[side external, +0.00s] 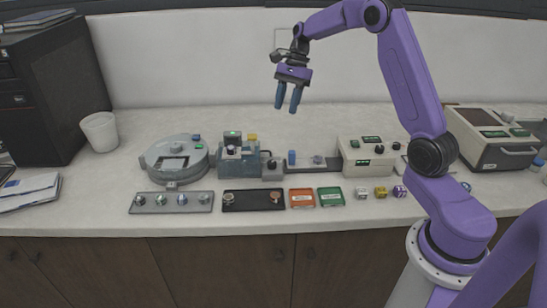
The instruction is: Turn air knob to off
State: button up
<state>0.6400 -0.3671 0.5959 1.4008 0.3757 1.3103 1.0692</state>
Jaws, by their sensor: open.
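My gripper (287,108) hangs in the air above the middle of the bench, fingers pointing down. Its two blue fingers are apart with nothing between them. It is well clear of everything on the bench. A cream control box (347,160) with dark knobs and small green labels stands below and to the right of it. A grey press unit (232,160) stands below and to the left, with a small grey block (272,170) bearing a dark knob at its right side. Labels are too small to read, so I cannot tell which knob is the air knob or its setting.
A round grey machine (177,157) is left of the press. In front lie a metal tray (148,208), a black tray (251,206), a red tray (302,204) and a green tray (331,203). Small cubes sit nearby. A white cup (100,131) stands left. The back of the bench is clear.

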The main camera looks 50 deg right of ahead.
aim_at(272, 162)
jog(key=x, duration=1.7)
jog(key=shift+f, duration=0.15)
grip_shut()
jog(key=c, duration=0.8)
grip_release()
jog(key=shift+w+n+g, duration=0.2)
jog(key=shift+n+g, duration=0.3)
jog(key=shift+n, duration=0.7)
jog(key=shift+o, duration=0.2)
jog(key=shift+n, duration=0.3)
jog(key=o, duration=0.8)
jog(key=shift+c, duration=0.2)
